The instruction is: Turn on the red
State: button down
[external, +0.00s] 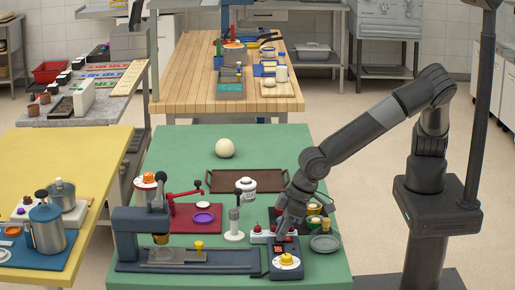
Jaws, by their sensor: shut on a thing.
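A small white switch box (259,237) stands on the green table, with small red controls on its top. One red control (257,228) shows on its left part. My gripper (281,236) reaches down over the right part of the box from the right. It is shut on a small control there, which the fingers mostly hide. I cannot tell that control's colour or whether it is on or off.
A dark box with a yellow dial (287,261) stands just in front. A grey press (150,235) is at the left, a white stand (234,225) beside the switch box, and a grey dish (324,243) to the right. The back of the green table (180,150) is mostly clear.

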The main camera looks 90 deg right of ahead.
jog(key=shift+w+g, duration=0.2)
jog(key=shift+g, duration=0.4)
jog(key=c, duration=1.2)
grip_release()
jog(key=shift+c, duration=0.2)
jog(key=v, duration=1)
jog(key=shift+r, duration=0.4)
